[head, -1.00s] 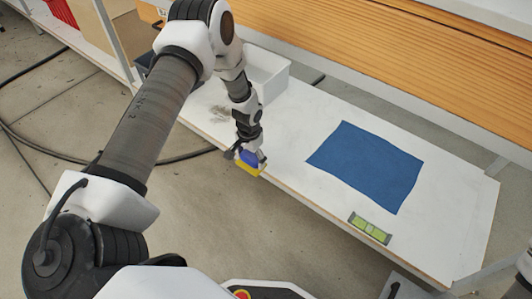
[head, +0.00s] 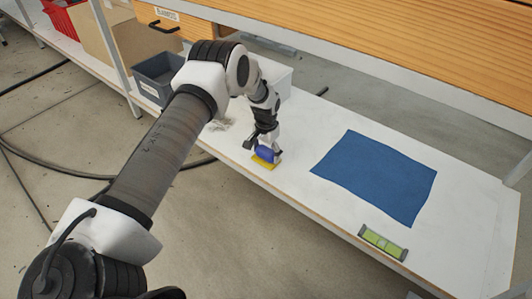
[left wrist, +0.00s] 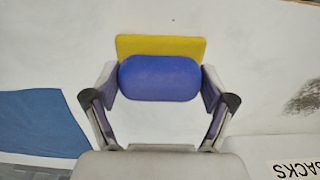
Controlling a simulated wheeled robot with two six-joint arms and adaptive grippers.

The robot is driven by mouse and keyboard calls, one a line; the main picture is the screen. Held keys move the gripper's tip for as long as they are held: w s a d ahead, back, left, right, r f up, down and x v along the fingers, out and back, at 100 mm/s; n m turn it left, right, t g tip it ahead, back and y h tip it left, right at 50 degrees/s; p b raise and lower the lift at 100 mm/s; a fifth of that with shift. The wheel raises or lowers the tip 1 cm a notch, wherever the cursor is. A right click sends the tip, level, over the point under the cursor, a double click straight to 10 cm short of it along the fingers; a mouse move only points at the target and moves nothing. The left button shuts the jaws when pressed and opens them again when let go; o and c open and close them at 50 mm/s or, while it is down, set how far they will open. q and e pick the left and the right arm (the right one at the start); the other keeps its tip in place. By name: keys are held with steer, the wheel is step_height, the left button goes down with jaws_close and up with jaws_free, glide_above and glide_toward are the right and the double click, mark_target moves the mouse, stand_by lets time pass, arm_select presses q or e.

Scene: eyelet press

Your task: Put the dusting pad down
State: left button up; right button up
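The dusting pad is a yellow slab with a rounded blue grip (head: 266,154); it also shows in the left wrist view (left wrist: 160,78). It is over the white shelf board (head: 330,205), close to its front edge. I cannot tell whether its yellow underside touches the board. My left gripper (head: 264,147) points down at the pad. In the left wrist view its two fingers (left wrist: 160,84) close on the ends of the blue grip. My right gripper is not in view.
A blue cloth (head: 375,178) lies flat right of the pad, and a green level (head: 383,242) lies near the front edge. A dark smudge (head: 220,124) marks the board on the left. A white bin (head: 277,75) and grey bin (head: 158,75) stand behind. A wooden bench (head: 400,55) overhangs the back.

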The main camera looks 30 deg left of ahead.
mark_target(266, 151)
arm_select(q)
steer(key=shift+o, duration=1.1)
steer(key=shift+r, duration=0.1)
step_height(266, 151, up, 7)
steer(key=p, duration=0.4)
steer(key=shift+r+p, duration=0.2)
steer(key=shift+p, duration=0.15)
steer(key=shift+s+d+f, duration=0.15)
steer(key=shift+s+d, duration=0.1)
steer(key=shift+s, duration=0.05)
steer(key=s+d+f, duration=0.1)
steer(key=s+f, duration=0.1)
steer(key=s+d+f, duration=0.4)
steer(key=shift+s+f, duration=0.35)
steer(key=shift+s, duration=0.05)
steer(key=s+d+f, duration=0.3)
steer(key=s, duration=0.5)
steer(key=s+d+f, duration=0.2)
steer(key=s+d, duration=0.1)
steer(key=s, duration=0.5)
steer(key=s+d+r, duration=0.1)
steer(key=s, duration=0.6)
steer(key=s+d+r+n, duration=0.1)
steer(key=s+r, duration=0.1)
steer(key=s, duration=0.5)
steer(key=shift+d+r+n, duration=0.2)
steer(key=shift+d+n, duration=0.05)
steer(key=shift+n, duration=0.05)
